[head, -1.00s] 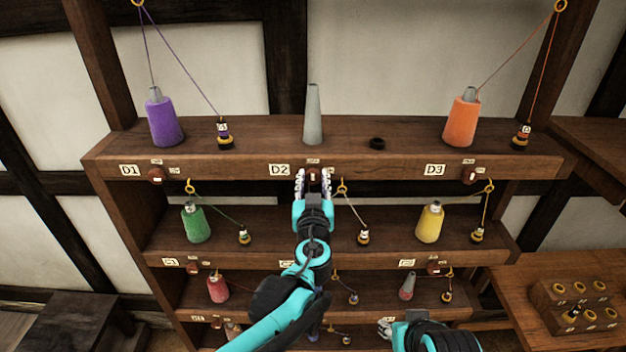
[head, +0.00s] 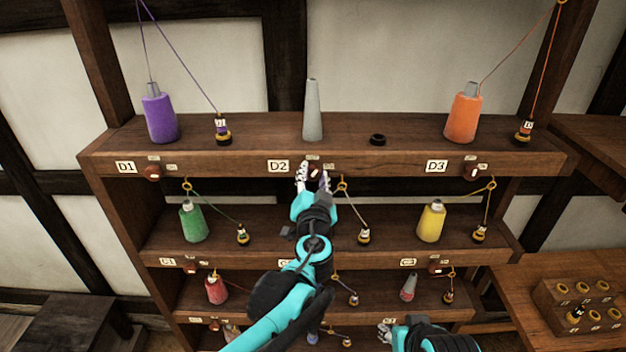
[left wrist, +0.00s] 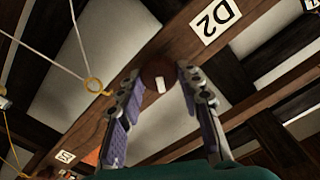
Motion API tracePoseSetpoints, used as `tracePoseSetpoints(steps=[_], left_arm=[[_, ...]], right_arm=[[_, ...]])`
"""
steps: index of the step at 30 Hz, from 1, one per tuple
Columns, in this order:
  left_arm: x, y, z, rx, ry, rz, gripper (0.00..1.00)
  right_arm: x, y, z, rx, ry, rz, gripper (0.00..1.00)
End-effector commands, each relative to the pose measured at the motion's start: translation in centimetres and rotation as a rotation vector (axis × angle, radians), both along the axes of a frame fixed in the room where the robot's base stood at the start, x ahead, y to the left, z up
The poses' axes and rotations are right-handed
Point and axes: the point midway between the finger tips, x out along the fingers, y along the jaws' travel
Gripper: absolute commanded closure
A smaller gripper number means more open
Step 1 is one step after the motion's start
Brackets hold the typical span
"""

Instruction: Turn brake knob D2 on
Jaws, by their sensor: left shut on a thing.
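Brake knob D2 is a round red-brown knob (head: 315,170) with a white mark, on the front edge of the top shelf, just right of the D2 label (head: 278,166). My left gripper (head: 314,179) reaches up to it and is shut on it, one finger on each side. In the left wrist view the knob (left wrist: 157,76) sits between the fingertips, its short white mark facing the camera. My right gripper (head: 386,331) is low in the head view, partly cut off, and its jaw state is unclear.
Knobs D1 (head: 152,173) and D3 (head: 472,172) are on the same edge. A yellow guide ring (head: 342,187) with a thread hangs close right of my left gripper.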

Motion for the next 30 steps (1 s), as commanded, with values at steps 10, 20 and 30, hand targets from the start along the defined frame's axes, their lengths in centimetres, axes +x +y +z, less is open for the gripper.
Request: tracePoseSetpoints(steps=[10,20,30], left_arm=[[0.0,-0.1,-0.2,0.328,0.0,0.0,0.94],[0.0,-0.2,-0.3,0.638,-0.001,0.0,0.94],[0.0,-0.2,-0.3,0.89,-0.001,0.0,0.94]], right_arm=[[0.0,0.0,-1.3,0.0,0.0,0.0,0.6],[0.0,0.0,-2.1,0.0,0.0,0.0,0.6],[0.0,0.0,-2.7,0.0,0.0,0.0,0.6]])
